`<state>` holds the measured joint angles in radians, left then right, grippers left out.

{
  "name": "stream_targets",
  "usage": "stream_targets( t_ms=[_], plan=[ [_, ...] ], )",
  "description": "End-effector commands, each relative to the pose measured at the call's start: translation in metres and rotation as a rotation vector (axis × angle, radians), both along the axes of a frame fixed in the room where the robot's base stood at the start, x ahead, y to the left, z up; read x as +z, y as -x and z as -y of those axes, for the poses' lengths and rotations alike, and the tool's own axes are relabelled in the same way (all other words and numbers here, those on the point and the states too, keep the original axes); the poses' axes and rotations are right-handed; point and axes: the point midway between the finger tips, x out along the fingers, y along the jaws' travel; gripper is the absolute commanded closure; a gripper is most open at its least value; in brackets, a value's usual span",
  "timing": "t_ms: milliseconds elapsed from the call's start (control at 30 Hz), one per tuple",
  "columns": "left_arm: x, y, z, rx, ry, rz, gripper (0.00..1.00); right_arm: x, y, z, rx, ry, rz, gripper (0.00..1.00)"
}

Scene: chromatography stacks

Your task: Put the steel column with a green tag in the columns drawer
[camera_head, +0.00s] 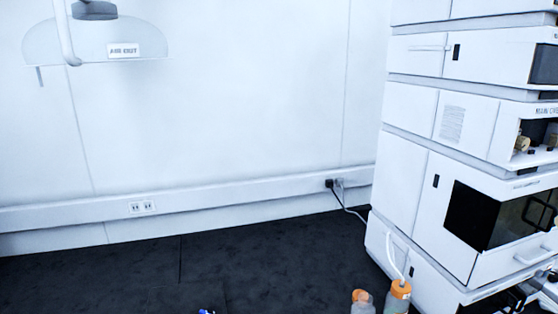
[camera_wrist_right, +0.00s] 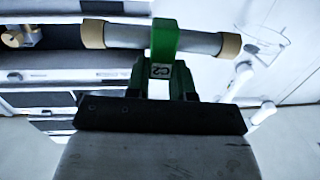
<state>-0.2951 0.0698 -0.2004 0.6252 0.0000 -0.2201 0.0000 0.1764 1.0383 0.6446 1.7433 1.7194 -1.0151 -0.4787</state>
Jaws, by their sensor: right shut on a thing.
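The steel column (camera_wrist_right: 125,37) shows in the right wrist view as a silver tube with tan end fittings. A green tag (camera_wrist_right: 165,42) wraps its middle, with a small marked label on the lower part. My right gripper (camera_wrist_right: 162,78) is shut on the column at its tag, and the column lies crosswise beyond the fingers. The green parts partly hide the fingertips. In the head view I cannot make out the column. My left gripper is not in view. I cannot identify the columns drawer in either view.
A tall stack of white instrument modules (camera_head: 405,185) stands at the right, with a dark-windowed compartment (camera_head: 472,215). Two orange-capped bottles (camera_head: 400,290) (camera_head: 361,297) stand before it. The dark bench top (camera_head: 110,280) is largely clear at left.

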Motion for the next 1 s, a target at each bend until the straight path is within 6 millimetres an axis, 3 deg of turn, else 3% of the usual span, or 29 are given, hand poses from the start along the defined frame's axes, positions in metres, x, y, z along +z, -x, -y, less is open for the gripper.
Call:
stream_targets(
  t_ms=[267,433,600,800,1000],
  plan=[
    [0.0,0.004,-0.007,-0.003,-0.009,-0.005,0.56,-0.079,-0.023,-0.065,0.14,-0.005,-0.006,1.0],
    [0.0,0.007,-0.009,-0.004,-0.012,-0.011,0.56,-0.15,-0.025,-0.135,0.276,-0.008,-0.006,1.0],
    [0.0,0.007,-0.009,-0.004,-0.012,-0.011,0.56,-0.213,-0.007,-0.212,0.408,-0.01,-0.005,1.0],
    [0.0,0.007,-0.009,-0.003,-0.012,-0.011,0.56,-0.258,0.029,-0.288,0.516,-0.005,-0.001,1.0],
    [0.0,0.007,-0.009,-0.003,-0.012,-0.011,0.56,-0.274,0.052,-0.325,0.56,0.0,0.001,1.0]
  ],
)
